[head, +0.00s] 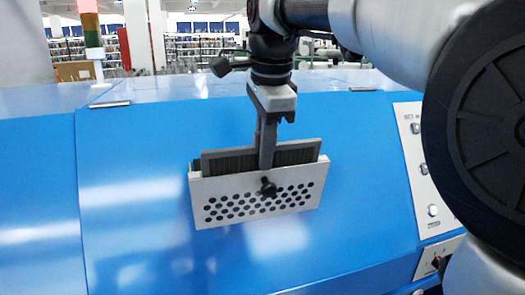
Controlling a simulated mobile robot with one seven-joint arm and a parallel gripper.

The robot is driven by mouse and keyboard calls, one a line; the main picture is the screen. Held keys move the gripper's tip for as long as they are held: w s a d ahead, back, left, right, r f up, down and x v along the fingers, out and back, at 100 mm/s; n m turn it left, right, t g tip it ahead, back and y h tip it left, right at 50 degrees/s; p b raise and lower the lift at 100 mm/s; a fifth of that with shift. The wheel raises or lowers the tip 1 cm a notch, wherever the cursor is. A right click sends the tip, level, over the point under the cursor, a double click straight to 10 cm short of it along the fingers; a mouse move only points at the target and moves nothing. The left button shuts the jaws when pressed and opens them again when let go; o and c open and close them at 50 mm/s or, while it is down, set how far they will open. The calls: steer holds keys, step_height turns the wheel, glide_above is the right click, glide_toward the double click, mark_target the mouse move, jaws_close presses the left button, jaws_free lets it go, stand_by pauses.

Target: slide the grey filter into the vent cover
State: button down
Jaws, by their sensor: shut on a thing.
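The vent cover (230,208) is a pale metal box with rows of round holes, fixed on the sloping blue machine panel in the head view. The grey filter (225,165) is a dark ribbed panel with a grey frame. Its upper part stands out above the cover's top edge, and its lower part is hidden behind the cover's front. My gripper (266,160) points down from above and is shut on the filter near the middle of its top edge. A dark knob (268,187) shows on the cover's front just below the fingers.
The blue machine panel (130,200) slopes around the cover and is clear to its left. A control panel (425,170) with buttons is at the right, partly behind my arm. A signal tower (91,35) and shelves stand in the background.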

steer(key=shift+f, duration=0.2)
steer(key=shift+r+p, duration=0.45)
steer(key=shift+p, duration=0.15)
stand_by(0.5)
steer(key=shift+f, duration=0.3)
steer(key=shift+f, duration=0.15)
stand_by(0.3)
steer(key=shift+r+p, duration=0.45)
stand_by(0.7)
steer(key=shift+f, duration=0.15)
